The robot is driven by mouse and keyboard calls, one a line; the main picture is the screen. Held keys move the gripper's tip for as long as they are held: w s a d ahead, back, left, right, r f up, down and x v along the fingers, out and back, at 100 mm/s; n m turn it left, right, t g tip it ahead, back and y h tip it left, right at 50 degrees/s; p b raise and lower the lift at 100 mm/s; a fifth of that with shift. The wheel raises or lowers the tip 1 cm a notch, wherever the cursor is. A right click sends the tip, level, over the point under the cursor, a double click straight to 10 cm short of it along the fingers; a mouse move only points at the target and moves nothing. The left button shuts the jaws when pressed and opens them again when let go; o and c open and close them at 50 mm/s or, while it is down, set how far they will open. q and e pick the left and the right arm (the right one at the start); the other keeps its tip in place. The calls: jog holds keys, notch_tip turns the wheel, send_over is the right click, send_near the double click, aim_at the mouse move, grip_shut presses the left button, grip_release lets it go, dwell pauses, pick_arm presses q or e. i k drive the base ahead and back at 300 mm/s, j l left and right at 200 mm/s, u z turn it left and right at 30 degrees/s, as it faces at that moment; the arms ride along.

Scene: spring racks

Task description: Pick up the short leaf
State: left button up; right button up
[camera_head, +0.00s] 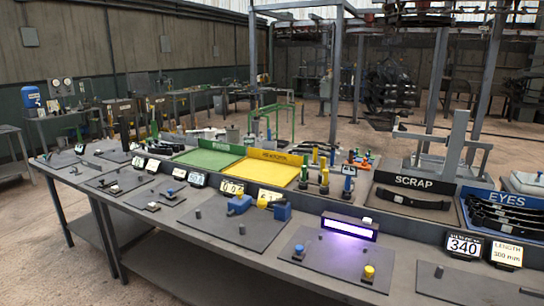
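A single dark leaf (414,199) lies in the tray marked SCRAP at the right. Several dark curved leaves (505,217) lie together in the blue-edged tray marked EYES (499,200) at the far right, partly cut by the picture edge. I cannot tell from their size which leaf is the short one. Neither of my grippers shows in this view.
A long grey bench (205,228) runs across the view with dark plates and small pegs on it. A lit purple-white lamp box (349,227), a display reading 340 (464,245) and a length card (507,254) stand on it. Green (210,155) and yellow (262,171) trays lie behind.

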aim_at(176, 148)
jog(key=i+j+z, duration=0.35)
jog(key=j, duration=0.95)
jog(key=j+z, duration=0.35)
jog(key=j, duration=0.95)
